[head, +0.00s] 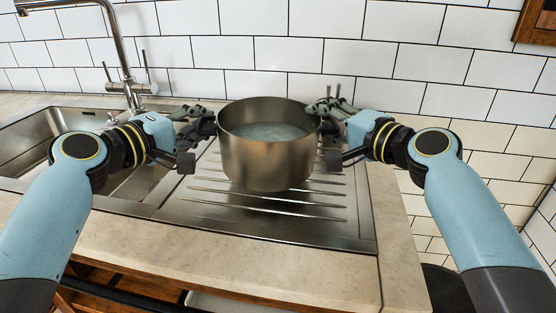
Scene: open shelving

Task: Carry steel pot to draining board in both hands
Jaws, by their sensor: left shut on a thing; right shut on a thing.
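The steel pot (266,163) is in the middle of the head view, upright, with a pale, whitish content inside. It is over the grooved draining board (330,226); I cannot tell whether its base touches the board. My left gripper (205,130) is shut on the pot's left side. My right gripper (325,127) is shut on the pot's right side. The exact grip points and any handles are partly hidden by the fingers.
The sink basin (40,127) is to the left, with a tall tap (128,62) behind it. A white tiled wall (280,50) stands close behind. The stone-coloured worktop (395,235) ends just right of the draining board. The front of the board is clear.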

